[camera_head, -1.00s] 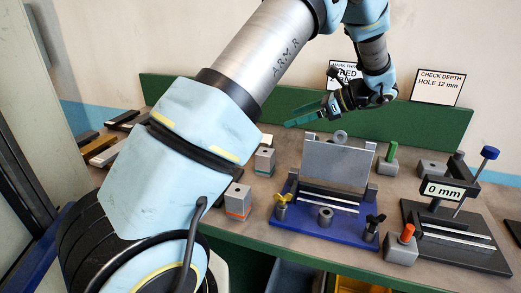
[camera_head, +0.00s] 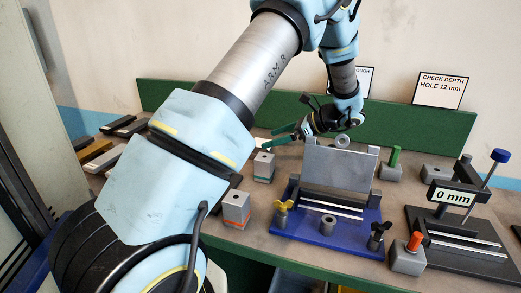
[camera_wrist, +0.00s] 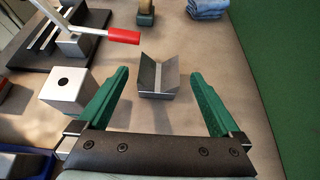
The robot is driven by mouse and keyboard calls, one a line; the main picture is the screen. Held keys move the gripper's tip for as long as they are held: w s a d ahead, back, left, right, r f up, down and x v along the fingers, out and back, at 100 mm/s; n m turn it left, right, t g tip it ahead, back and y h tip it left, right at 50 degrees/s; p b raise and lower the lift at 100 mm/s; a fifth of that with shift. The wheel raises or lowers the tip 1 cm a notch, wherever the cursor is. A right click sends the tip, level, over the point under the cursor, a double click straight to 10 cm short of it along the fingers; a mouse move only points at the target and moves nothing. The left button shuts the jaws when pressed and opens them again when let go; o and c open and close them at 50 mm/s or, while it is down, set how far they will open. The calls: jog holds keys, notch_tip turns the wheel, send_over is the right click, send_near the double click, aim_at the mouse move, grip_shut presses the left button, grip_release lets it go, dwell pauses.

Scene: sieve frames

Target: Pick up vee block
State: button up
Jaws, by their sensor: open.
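The vee block (camera_wrist: 157,78) is a grey metal block with a V-shaped groove. It stands on the bench in the wrist view, ahead of my gripper (camera_wrist: 160,74) and between the lines of its two green fingers. The fingers are spread wide and empty, with bare bench showing between them and the block. In the head view my gripper (camera_head: 278,138) is low over the back of the bench, left of the upright grey plate. I cannot make out the vee block in the head view; my arm covers part of that area.
In the wrist view a grey block with a hole (camera_wrist: 68,90) stands close to the left finger. A red-handled lever (camera_wrist: 122,36) reaches in beyond it. Blue folded cloths (camera_wrist: 207,8) lie farther off. The green back panel (camera_wrist: 284,80) is at right.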

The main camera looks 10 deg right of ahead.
aim_at(265, 141)
jog(key=p+x, duration=0.1)
jog(key=x, duration=0.3)
grip_shut()
dwell(0.7)
